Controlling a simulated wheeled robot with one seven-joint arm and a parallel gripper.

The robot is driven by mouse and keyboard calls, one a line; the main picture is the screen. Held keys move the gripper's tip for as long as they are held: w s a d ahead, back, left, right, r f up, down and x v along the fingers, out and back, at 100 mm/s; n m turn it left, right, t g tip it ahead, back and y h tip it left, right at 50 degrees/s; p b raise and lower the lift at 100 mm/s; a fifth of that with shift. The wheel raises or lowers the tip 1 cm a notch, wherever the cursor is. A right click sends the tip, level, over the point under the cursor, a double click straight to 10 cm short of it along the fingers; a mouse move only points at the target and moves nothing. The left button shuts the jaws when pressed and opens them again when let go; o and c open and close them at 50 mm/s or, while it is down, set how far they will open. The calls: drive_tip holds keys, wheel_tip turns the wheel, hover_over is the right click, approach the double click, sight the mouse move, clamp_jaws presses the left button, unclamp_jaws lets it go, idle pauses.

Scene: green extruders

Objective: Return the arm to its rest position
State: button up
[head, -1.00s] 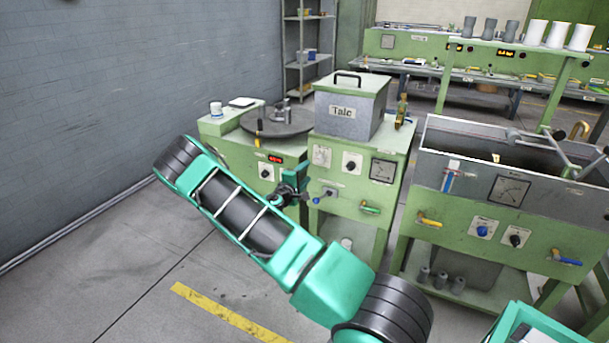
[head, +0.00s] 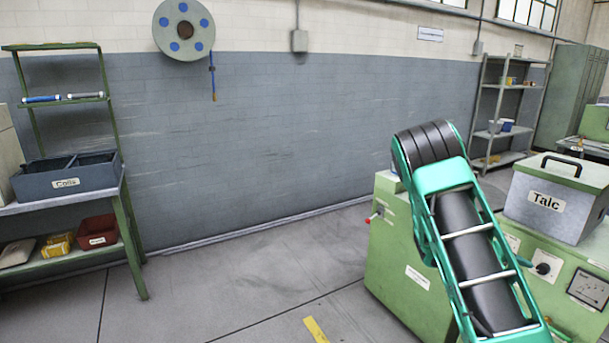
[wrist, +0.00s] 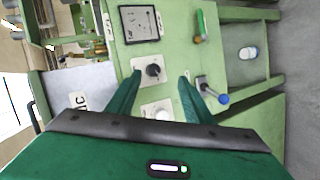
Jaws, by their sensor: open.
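My gripper (wrist: 156,92) shows in the wrist view as two green fingers set apart, open with nothing between them. It faces the front panel of a green machine (wrist: 180,22) with a black knob (wrist: 153,70), a dial and a blue-tipped lever (wrist: 222,98). I cannot tell how far the fingers are from the panel. In the head view my green and black arm (head: 470,240) stands raised at the right, in front of the green machines. My gripper is not visible there.
A grey Talc box (head: 560,200) sits on a green machine at the right. A shelf with a Coils bin (head: 65,178) stands at the left. A metal rack (head: 510,110) is by the wall. The floor (head: 230,285) between shelf and machines is clear.

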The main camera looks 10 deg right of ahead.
drive_tip(key=s+a+r+m+y, duration=0.1)
drive_tip(key=s+a+r+y, duration=0.3)
drive_tip(key=s+a, duration=0.5)
drive_tip(key=s+a+r+m+y, duration=0.2)
drive_tip(key=s+a+r+y, duration=0.2)
drive_tip(key=s+a, duration=0.6)
drive_tip(key=s+a+r+m+y, duration=0.1)
drive_tip(key=s+a+r+y, duration=0.4)
drive_tip(key=s+a, duration=0.5)
drive_tip(key=s, duration=0.3)
drive_tip(key=shift+s+m+g, duration=0.3)
drive_tip(key=shift+r, duration=0.1)
drive_tip(key=shift+w+f, duration=0.25)
drive_tip(key=shift+w, duration=0.4)
